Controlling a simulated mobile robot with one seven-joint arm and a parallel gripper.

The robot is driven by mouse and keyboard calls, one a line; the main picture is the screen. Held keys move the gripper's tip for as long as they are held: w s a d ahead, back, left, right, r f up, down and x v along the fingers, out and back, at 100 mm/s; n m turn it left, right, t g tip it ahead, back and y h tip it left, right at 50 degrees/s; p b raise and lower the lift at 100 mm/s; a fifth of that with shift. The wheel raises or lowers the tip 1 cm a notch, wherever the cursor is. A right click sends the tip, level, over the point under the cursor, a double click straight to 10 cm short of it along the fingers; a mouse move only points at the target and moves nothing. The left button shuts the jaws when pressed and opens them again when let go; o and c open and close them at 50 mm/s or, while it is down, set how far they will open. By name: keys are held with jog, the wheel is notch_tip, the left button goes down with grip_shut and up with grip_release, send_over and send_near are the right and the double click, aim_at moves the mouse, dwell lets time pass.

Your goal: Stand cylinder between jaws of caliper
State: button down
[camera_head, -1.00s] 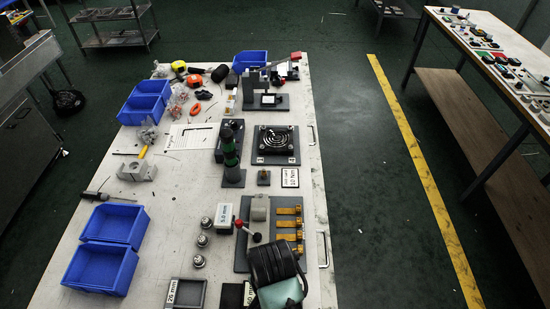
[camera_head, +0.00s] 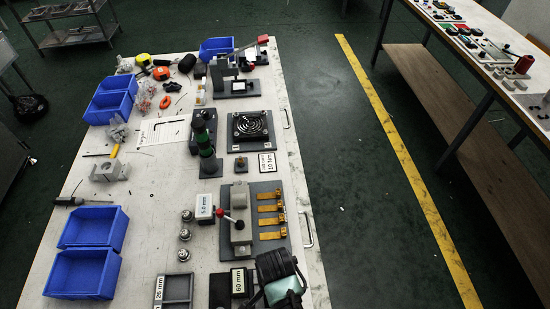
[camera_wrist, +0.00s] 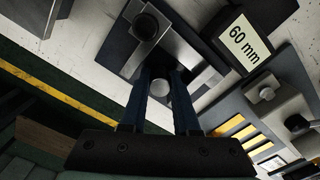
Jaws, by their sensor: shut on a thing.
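In the wrist view my gripper (camera_wrist: 161,74) has its two dark blue fingers closed on a small grey cylinder (camera_wrist: 159,89), of which a round pale end shows. Just beyond the fingertips is the caliper (camera_wrist: 128,68), grey metal with a black round knob, on a dark base. I cannot tell whether the cylinder is between its jaws or touches anything. A box with a 60 mm label (camera_wrist: 246,44) stands beside it and also shows in the head view (camera_head: 238,281). In the head view my arm's end hides the cylinder and most of the caliper.
A fixture with a red-knobbed lever (camera_head: 240,220) and several brass-coloured pieces stands beyond the 60 mm label. A 26 mm tray (camera_head: 190,289) and several small metal weights (camera_head: 185,236) are to the left. Blue bins (camera_head: 82,273) line the left edge. The floor right of the bench is clear.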

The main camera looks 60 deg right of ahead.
jog(key=c, duration=0.9)
grip_release()
jog(key=shift+f, duration=0.1)
notch_tip(320, 180, up, 12)
jog(key=shift+r+p, duration=0.15)
jog(key=shift+p, duration=0.3)
